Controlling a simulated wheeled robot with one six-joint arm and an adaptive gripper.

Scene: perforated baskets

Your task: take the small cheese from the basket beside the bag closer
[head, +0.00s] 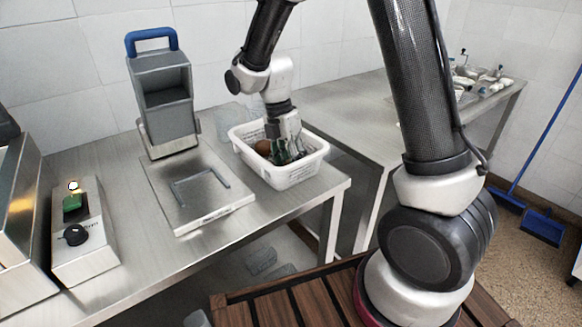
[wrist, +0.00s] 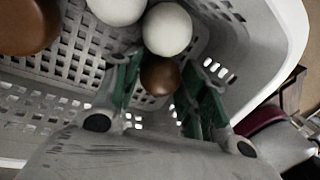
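A white perforated basket (head: 290,172) stands on the steel table, and its wall shows in the wrist view (wrist: 270,40). My gripper (head: 287,150) reaches down into it. In the wrist view the green-sided fingers of my gripper (wrist: 160,82) are spread apart. A small brown round cheese (wrist: 160,76) lies between and just beyond the fingertips; I cannot tell whether they touch it. Two white round pieces (wrist: 167,29) and a larger brown one (wrist: 25,25) lie beside it. A grey machine with a blue handle (head: 160,85), possibly the bag closer, stands left of the basket.
A flat metal plate (head: 195,190) lies left of the basket. A box with a green button and a black knob (head: 80,225) stands at far left. A second steel table (head: 340,105) is behind at right, with small items at its far end.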

